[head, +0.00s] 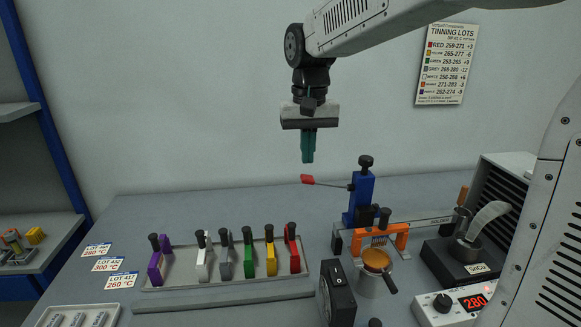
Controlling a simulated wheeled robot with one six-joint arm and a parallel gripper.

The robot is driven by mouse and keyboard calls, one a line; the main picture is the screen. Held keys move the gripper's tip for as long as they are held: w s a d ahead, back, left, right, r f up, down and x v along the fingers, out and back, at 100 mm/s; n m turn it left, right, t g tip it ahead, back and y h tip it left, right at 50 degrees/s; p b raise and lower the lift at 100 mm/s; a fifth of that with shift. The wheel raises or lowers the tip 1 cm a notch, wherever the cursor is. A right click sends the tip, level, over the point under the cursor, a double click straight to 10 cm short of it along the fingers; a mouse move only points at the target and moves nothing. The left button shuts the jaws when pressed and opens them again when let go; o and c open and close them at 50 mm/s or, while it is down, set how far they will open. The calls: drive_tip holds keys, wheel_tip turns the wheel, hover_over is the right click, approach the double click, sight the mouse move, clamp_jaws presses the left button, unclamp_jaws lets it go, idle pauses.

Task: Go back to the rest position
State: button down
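My gripper (308,147) hangs above the bench, fingers pointing down, in the upper middle of the head view. Its teal fingers overlap from this side, so any gap between them is hidden. I see nothing held below the fingertips. My arm reaches in from the upper right. Under and slightly right of the gripper, apart from it, is a red-tipped lever (308,179) on a blue upright stand (361,197) with a black knob.
A tray (206,284) holds several coloured, black-topped pieces at the bench's left. Right of it stand a black dial unit (338,293), an orange bracket (400,237), a small pot (371,284) and a heater box (445,306) reading 280. A wall sign (446,64) hangs upper right.

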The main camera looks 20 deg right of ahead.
drive_tip(key=s+d+f+n, duration=0.1)
drive_tip(key=s+f, duration=0.1)
drive_tip(key=s, duration=1.1)
drive_tip(key=s+d+f+n+t, duration=0.1)
drive_tip(key=s+d+f, duration=0.1)
drive_tip(key=s, duration=1.2)
drive_tip(key=shift+f, duration=0.8)
